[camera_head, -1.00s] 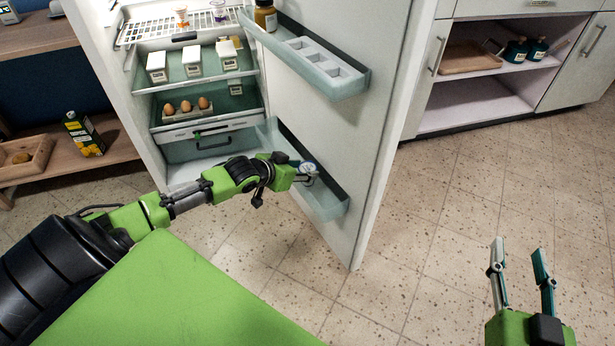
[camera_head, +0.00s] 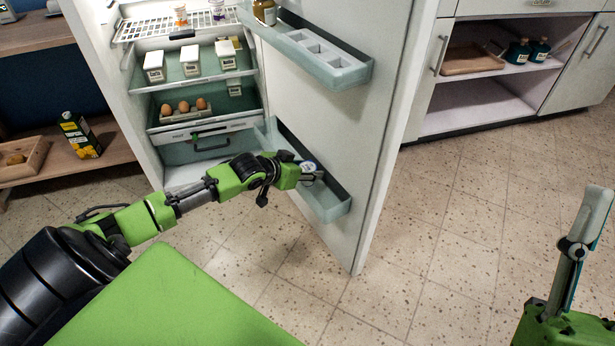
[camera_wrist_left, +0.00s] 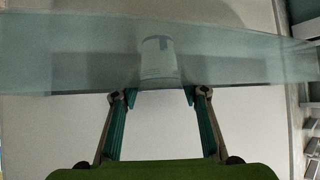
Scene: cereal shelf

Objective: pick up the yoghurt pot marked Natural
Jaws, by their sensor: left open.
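A small pot with a pale, blue-marked lid (camera_head: 308,166) stands in the lower door bin (camera_head: 330,205) of the open fridge. My left gripper (camera_head: 311,178) is at that bin, close to the pot. In the left wrist view the pot (camera_wrist_left: 158,57) is centred ahead of my open left gripper (camera_wrist_left: 162,97), seemingly behind the translucent bin wall, with nothing between the fingers. Its lettering is too faint to read. Two small pots, one orange-marked (camera_head: 180,14) and one purple-marked (camera_head: 218,11), stand on the top rack. My right gripper (camera_head: 584,225) is seen edge-on at the right.
The fridge door (camera_head: 375,130) stands open. Its upper bin (camera_head: 345,78) holds a brown jar (camera_head: 264,12). White containers (camera_head: 195,60) and eggs (camera_head: 184,107) are on the fridge shelves. A carton (camera_head: 80,135) stands at the left. The floor at the right is clear.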

